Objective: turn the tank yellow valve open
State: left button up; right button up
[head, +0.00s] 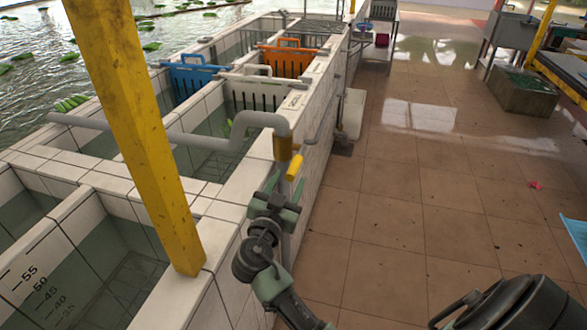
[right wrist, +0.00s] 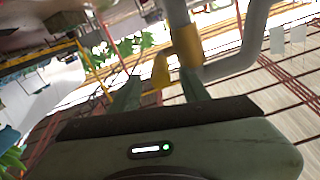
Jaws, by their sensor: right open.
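The tank's yellow valve (head: 283,147) sits on a grey pipe at the tank wall. Its yellow handle (head: 295,165) hangs down and slants a little from the valve body. My right gripper (head: 287,182) is just below the handle, with its two green fingers spread and pointing up at it. My left gripper is in neither view.
The grey pipe (head: 215,142) bends across the tiled tank wall (head: 220,212) close to my right gripper. A yellow post (head: 140,120) stands at the left. Blue (head: 190,75), white (head: 255,92) and orange (head: 288,61) baskets hang in the tanks. The tiled floor (head: 400,210) at right is largely clear.

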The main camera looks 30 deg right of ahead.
aim_at(293, 170)
jog(key=p+x, duration=0.1)
jog(key=x, duration=0.4)
jog(key=shift+w+d+p, duration=0.2)
jog(key=shift+w+p, duration=0.05)
jog(key=shift+p, duration=0.05)
grip_shut()
jog(key=shift+f, duration=0.1)
dwell(1.0)
